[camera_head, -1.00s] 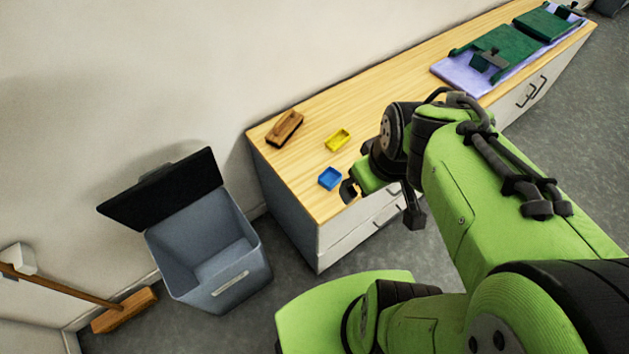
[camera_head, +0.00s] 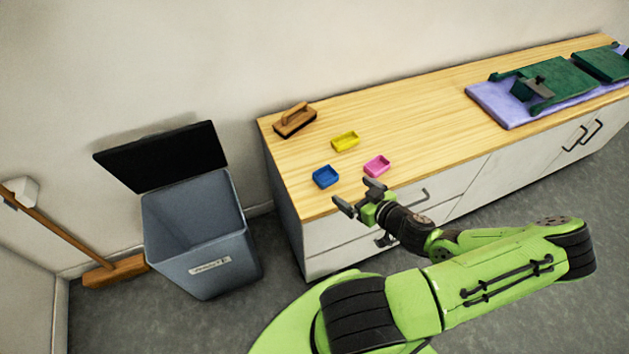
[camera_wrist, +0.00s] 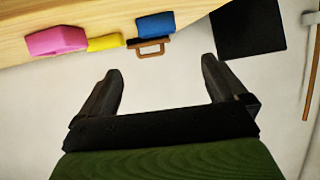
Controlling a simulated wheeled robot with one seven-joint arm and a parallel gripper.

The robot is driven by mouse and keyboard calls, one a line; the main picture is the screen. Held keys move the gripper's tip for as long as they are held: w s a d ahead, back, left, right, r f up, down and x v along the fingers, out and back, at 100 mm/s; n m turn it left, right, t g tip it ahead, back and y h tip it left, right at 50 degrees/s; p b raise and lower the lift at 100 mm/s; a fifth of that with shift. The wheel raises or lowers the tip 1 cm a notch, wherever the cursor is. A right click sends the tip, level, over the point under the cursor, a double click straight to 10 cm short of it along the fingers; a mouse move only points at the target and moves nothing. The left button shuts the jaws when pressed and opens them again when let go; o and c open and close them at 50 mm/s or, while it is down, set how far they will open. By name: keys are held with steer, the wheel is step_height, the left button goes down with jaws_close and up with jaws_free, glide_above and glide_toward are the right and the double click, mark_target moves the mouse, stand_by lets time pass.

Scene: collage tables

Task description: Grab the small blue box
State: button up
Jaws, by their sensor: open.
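The small blue box (camera_head: 325,176) sits on the wooden counter near its front left corner. It also shows at the top of the wrist view (camera_wrist: 155,25), right of centre between the fingers. My gripper (camera_head: 359,197) is open and empty at the counter's front edge, to the right of and nearer than the blue box. It is apart from the box. In the wrist view both fingers (camera_wrist: 160,85) are spread with nothing between them.
A pink box (camera_head: 377,166) stands close to my gripper. A yellow box (camera_head: 345,141) and a wooden brush (camera_head: 295,120) lie farther back. The counter (camera_head: 420,110) has clear room in the middle. An open grey bin (camera_head: 205,255) stands left of it.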

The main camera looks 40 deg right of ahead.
mark_target(321, 170)
steer(key=x, duration=0.5)
steer(key=b+x, duration=0.1)
steer(key=x, duration=0.4)
steer(key=b+x, duration=0.1)
steer(key=x, duration=0.4)
steer(key=shift+s+d+f, duration=0.1)
steer(key=shift+f, duration=0.2)
steer(key=c, duration=1)
steer(key=shift+c, duration=0.2)
